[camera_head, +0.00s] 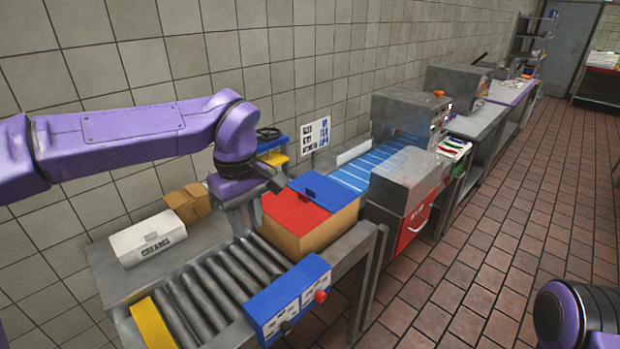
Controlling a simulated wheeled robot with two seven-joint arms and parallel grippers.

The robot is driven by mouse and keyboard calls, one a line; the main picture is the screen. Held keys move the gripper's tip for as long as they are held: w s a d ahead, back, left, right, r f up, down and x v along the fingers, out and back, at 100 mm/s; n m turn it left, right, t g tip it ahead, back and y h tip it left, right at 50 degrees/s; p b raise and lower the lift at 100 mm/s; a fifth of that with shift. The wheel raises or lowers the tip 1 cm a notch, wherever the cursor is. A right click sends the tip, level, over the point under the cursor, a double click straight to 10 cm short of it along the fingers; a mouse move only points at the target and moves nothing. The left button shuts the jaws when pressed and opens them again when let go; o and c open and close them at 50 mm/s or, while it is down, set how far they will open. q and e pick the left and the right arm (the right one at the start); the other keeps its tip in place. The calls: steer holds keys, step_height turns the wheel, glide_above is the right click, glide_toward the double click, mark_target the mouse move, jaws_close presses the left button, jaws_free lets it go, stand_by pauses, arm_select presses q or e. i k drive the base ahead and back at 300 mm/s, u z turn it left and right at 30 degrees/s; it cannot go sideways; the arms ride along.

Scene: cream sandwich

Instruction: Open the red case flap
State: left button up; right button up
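The case (325,235) is a cardboard box at the far end of the roller conveyor. Its top has a red flap (293,212) on the near left and a blue flap (325,190) on the far right. Both flaps lie flat over the top. My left gripper (248,228) points down just left of the red flap, over the rollers. Its two fingers look apart with nothing between them. I cannot tell whether a finger touches the case. My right gripper is out of view; only part of my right arm shows at the lower right.
A white box marked CREAMS (148,240) and a small brown carton (188,203) stand on the metal table behind the rollers (205,300). A blue control box (290,295) with knobs is in front. A blue belt (362,168) leads to machines beyond. The tiled floor at right is clear.

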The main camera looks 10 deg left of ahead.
mark_target(293, 211)
steer(key=i, duration=1.25)
